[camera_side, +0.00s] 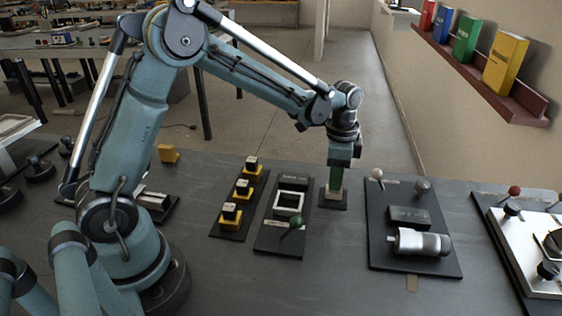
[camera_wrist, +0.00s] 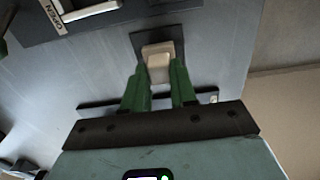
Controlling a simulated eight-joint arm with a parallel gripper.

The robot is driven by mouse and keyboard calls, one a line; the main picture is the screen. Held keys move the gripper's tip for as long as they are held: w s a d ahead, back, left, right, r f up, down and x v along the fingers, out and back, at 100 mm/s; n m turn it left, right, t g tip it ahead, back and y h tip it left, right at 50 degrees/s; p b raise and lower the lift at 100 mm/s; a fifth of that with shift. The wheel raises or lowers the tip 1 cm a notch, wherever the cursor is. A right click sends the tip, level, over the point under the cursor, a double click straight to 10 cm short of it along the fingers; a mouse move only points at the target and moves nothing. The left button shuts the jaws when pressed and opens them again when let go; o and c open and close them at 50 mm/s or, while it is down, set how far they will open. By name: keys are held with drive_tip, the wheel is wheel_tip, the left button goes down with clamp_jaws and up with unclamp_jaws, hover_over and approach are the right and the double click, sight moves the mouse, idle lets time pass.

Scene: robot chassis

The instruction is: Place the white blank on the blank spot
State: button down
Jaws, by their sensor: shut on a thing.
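The white blank (camera_side: 336,181) is a small off-white block, upright between the jaws of my gripper (camera_side: 336,171) in the side view. In the wrist view the two green fingers of my gripper (camera_wrist: 159,82) are shut on the blank (camera_wrist: 158,56), one on each side. A small dark square plate (camera_side: 333,204) lies directly below the blank; its rim also shows around the blank in the wrist view (camera_wrist: 189,30). The blank's lower end is at or just above this plate; I cannot tell whether they touch. No sign marks the plate as the blank spot.
Left of the plate is a dark board with a white square frame (camera_side: 289,203) and a green-knobbed lever (camera_side: 297,223). Further left, several yellow holders (camera_side: 243,188) carry small blocks. To the right, a board holds a silver cylinder (camera_side: 420,242) and knobbed levers.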

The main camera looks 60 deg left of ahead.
drive_tip(key=shift+f, duration=0.35)
drive_tip(key=c, duration=0.9)
unclamp_jaws()
drive_tip(key=shift+f, duration=0.1)
wheel_tip(320, 180, up, 12)
drive_tip(key=s+f+n+t, duration=0.1)
drive_tip(key=s+n+t, duration=0.6)
drive_tip(key=s, duration=0.8)
drive_tip(key=shift+s+a+f+n, duration=0.2)
drive_tip(key=shift+s+a+n, duration=0.1)
drive_tip(key=shift+n, duration=0.7)
